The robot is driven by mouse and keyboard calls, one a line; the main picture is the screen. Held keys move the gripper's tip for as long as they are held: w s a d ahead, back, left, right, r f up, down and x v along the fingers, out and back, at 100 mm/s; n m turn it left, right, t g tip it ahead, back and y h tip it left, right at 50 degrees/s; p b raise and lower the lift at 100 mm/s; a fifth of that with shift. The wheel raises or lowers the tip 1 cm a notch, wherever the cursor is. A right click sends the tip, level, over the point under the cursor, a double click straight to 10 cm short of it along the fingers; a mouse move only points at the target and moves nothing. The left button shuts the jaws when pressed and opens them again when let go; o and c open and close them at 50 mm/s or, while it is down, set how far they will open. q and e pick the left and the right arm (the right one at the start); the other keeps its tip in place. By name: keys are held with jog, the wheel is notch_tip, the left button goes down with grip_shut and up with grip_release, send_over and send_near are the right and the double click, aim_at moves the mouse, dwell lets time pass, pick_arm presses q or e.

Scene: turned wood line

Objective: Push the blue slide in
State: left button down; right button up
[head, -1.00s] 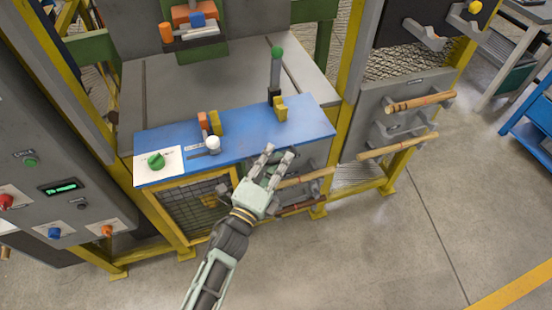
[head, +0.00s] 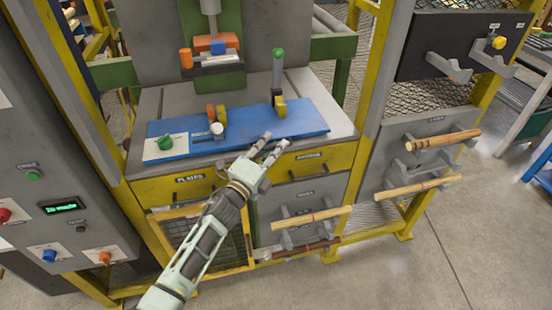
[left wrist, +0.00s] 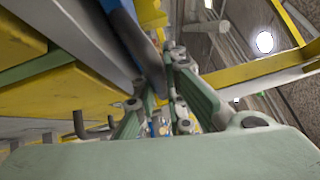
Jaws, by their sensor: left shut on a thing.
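The blue slide (head: 245,138) is a flat blue plate lying on the grey machine table (head: 148,103). A strip of grey table shows in front of its front edge. It carries a green knob (head: 165,142), a white ball knob (head: 217,129), orange and yellow blocks, and an upright green-topped lever (head: 278,68). My left gripper (head: 271,143) is at the slide's front edge, right of its middle, shut on that edge; the exact contact is hard to see. In the left wrist view the fingers (left wrist: 172,85) are beside a blue edge (left wrist: 126,28). My right gripper is not in view.
Yellow drawers (head: 310,163) sit under the table. Wooden spindles (head: 311,217) rest on brackets at the lower front and on the right panel (head: 418,187). A control box (head: 62,207) with buttons stands at left. Floor is clear at front right.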

pick_arm(q)
jog(key=shift+a+f, duration=0.1)
jog(key=c, duration=1.8)
grip_release()
jog(key=shift+s, duration=0.1)
jog(key=v, duration=1.2)
